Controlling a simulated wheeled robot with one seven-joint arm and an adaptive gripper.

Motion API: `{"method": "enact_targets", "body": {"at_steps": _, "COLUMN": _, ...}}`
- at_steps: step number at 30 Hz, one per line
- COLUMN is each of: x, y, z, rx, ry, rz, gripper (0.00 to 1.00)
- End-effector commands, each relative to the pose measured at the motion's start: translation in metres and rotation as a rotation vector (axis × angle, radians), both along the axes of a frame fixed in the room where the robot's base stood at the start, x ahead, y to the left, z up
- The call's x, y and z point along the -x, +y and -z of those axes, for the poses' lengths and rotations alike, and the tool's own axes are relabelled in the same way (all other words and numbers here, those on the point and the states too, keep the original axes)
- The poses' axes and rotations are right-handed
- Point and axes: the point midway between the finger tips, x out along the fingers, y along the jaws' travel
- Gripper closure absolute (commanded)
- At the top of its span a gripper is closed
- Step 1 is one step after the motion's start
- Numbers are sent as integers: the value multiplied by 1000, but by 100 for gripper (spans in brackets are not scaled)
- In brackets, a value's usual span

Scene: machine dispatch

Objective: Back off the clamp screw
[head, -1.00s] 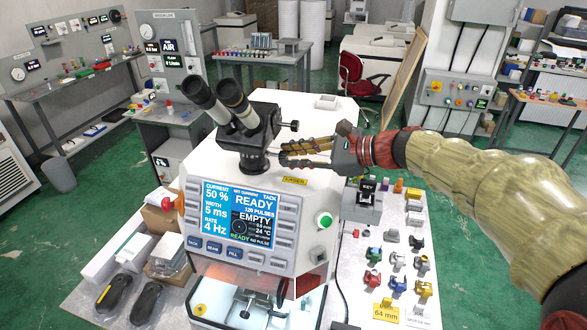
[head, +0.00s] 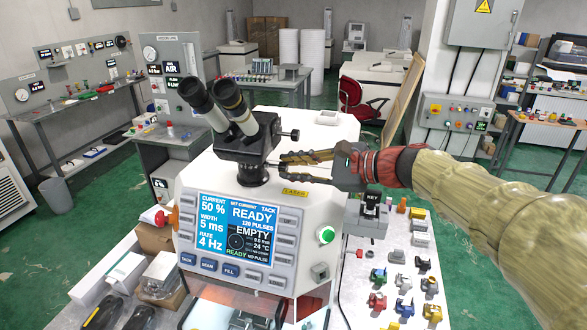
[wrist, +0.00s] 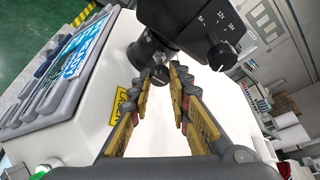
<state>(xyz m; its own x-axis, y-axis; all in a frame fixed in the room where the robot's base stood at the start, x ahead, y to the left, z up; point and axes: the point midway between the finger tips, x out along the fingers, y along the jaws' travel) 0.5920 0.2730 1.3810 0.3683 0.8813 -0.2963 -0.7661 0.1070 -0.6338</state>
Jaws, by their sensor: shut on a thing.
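The black stereo microscope (head: 240,127) stands on top of the white welding machine (head: 305,195), with a dark post and collar under its head. My gripper (head: 277,161) reaches in from the right at the collar. In the wrist view its yellow-padded fingers (wrist: 160,74) close together on a small dark part at the collar, which appears to be the clamp screw. The fingertips mostly hide that screw, so I cannot tell how far it is turned. A separate ribbed knob with a number scale (wrist: 222,56) sits above and right of the fingertips.
The machine's control panel (head: 240,232) reads READY and EMPTY. A yellow LASER label (head: 294,191) lies just below my gripper. The KEY block (head: 373,205) and several coloured clamps stand on the bench at the right.

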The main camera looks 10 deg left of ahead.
Motion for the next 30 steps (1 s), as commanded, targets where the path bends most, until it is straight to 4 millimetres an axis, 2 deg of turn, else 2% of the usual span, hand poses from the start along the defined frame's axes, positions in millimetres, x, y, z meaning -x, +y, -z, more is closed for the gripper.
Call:
{"method": "enact_targets", "body": {"at_steps": 10, "x": 0, "y": 0, "z": 0, "rx": 0, "ry": 0, "rz": 0, "gripper": 63}}
{"method": "enact_targets", "body": {"at_steps": 20, "x": 0, "y": -2, "z": -1, "rx": 0, "ry": 1, "rz": 0, "gripper": 62}}
{"method": "enact_targets", "body": {"at_steps": 26, "x": 8, "y": -22, "z": -8, "rx": 0, "ry": -1, "rz": 3, "gripper": 62}}
{"method": "enact_targets", "body": {"at_steps": 30, "x": 18, "y": -48, "z": -16, "rx": -1, "ry": -1, "rz": 6, "gripper": 62}}
